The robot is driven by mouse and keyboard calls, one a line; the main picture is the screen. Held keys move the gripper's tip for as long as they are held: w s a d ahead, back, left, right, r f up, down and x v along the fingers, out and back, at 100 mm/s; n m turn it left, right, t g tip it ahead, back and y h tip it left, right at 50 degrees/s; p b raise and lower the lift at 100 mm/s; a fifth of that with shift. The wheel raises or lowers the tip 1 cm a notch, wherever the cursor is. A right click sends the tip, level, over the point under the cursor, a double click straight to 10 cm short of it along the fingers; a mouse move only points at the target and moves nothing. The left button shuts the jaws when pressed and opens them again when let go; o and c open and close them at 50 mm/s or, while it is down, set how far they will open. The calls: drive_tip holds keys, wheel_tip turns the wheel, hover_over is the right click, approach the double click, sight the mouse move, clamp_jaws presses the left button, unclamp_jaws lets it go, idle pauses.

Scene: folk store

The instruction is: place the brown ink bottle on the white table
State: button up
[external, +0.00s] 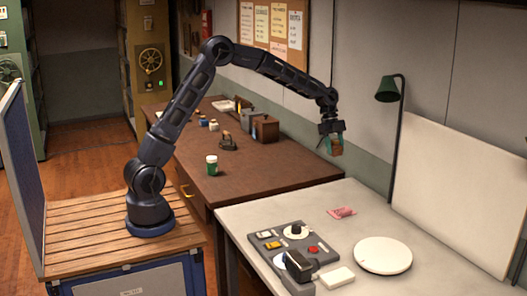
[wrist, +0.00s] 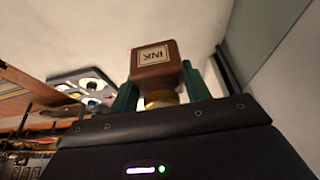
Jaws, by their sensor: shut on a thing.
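The brown ink bottle (wrist: 154,72) sits between the two green fingers of my gripper (wrist: 158,78) in the wrist view. Its label reads INK upside down, and a yellowish cap or neck shows on the side toward my palm. In the external view my gripper (external: 331,138) is shut on the bottle (external: 336,147), held in the air near the back wall. The white table (external: 280,214) stands at the lower right, below and in front of my gripper. The bottle is clear of the tabletop.
On the white table are a control panel (external: 270,238), a white round disc (external: 383,255), a pink packet (external: 342,212), a green lamp (external: 387,90) and a leaning white board (external: 460,190).

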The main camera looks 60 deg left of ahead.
wheel_tip(320, 180, down, 18)
drive_tip(key=shift+f, duration=0.1)
idle(0.5)
drive_tip(key=shift+f, duration=0.15)
drive_tip(key=o, duration=1.1)
drive_tip(key=shift+c, duration=0.2)
